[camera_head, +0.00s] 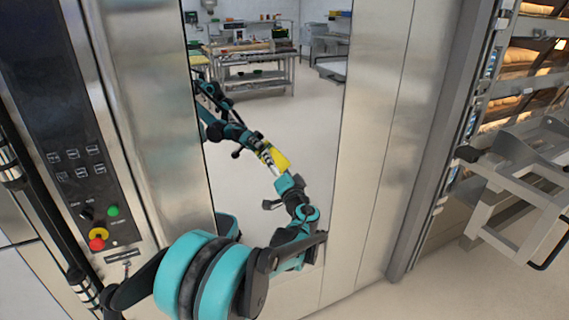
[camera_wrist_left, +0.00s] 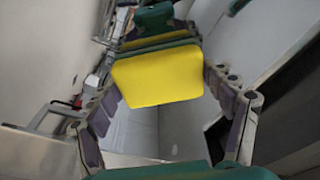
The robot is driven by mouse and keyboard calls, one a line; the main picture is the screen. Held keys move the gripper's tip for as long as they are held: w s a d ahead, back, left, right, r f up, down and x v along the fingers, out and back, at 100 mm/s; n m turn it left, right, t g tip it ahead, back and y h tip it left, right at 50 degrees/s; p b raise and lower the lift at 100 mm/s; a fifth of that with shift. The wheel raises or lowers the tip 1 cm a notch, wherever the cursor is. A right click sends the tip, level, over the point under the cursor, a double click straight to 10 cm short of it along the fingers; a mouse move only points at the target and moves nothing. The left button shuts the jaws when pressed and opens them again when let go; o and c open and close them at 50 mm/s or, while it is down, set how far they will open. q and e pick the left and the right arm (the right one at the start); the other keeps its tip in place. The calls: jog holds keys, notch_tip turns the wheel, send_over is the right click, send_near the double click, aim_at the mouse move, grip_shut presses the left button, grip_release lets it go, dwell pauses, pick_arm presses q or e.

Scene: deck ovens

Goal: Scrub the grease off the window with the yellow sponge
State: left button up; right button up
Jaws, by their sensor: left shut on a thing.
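The yellow sponge (camera_head: 279,157) is at the tip of my left gripper (camera_head: 275,168), in front of the tall window (camera_head: 318,120). The window is mirror-like and reflects my arm, the gripper and the room. In the left wrist view the sponge (camera_wrist_left: 158,76) sits between the fingers of my left gripper (camera_wrist_left: 162,84), which is shut on it. Its reflection shows just beyond it, so it is close to the glass; I cannot tell whether it touches. I cannot make out any grease on the glass. My right gripper is not in view.
A control panel (camera_head: 75,140) with green, red and yellow knobs is left of the window. A wide steel panel (camera_head: 385,130) borders it on the right. A bread rack (camera_head: 520,85) and a steel cart (camera_head: 505,185) stand further right. Floor (camera_head: 470,285) is clear at lower right.

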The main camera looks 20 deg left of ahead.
aim_at(252, 163)
pick_arm(q)
jog(key=shift+s+a, duration=1.2)
jog(key=shift+s, duration=0.25)
jog(key=shift+s+a, duration=1.2)
jog(key=shift+s, duration=0.25)
jog(key=shift+d, duration=0.15)
jog(key=shift+s+d, duration=0.35)
jog(key=shift+d, duration=0.1)
jog(key=shift+v, duration=2.4)
jog(key=shift+w+d+r, duration=0.15)
jog(key=shift+d, duration=0.05)
jog(key=shift+v, duration=1.45)
